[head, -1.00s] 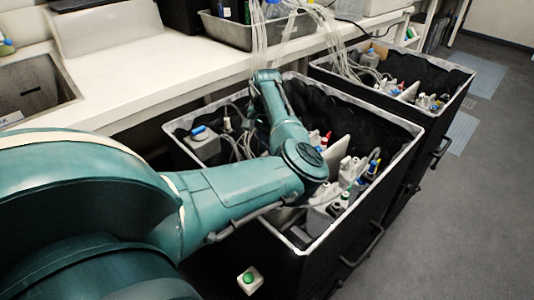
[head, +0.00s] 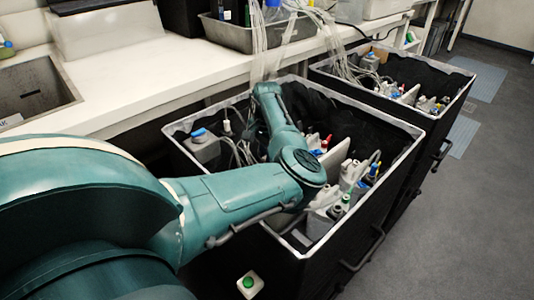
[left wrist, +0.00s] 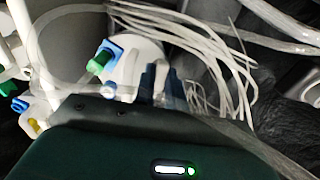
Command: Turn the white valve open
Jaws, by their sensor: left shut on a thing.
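In the left wrist view my left gripper (left wrist: 162,88) has its two dark blue fingers close together. They are shut on a small pale part, mostly hidden between them, which looks like the white valve. A larger white body (left wrist: 139,56) stands right behind the fingers. In the head view my left forearm (head: 278,118) reaches over the near black bin; the fingers are hidden there. My right gripper is in neither view.
The near black bin (head: 415,150) holds several bottles, caps and tubes. Clear tubes (left wrist: 215,55) pass close to the fingers, and a green-capped blue fitting (left wrist: 102,58) sits left of them. A second bin (head: 466,92) stands behind. The white bench (head: 140,75) runs along the back.

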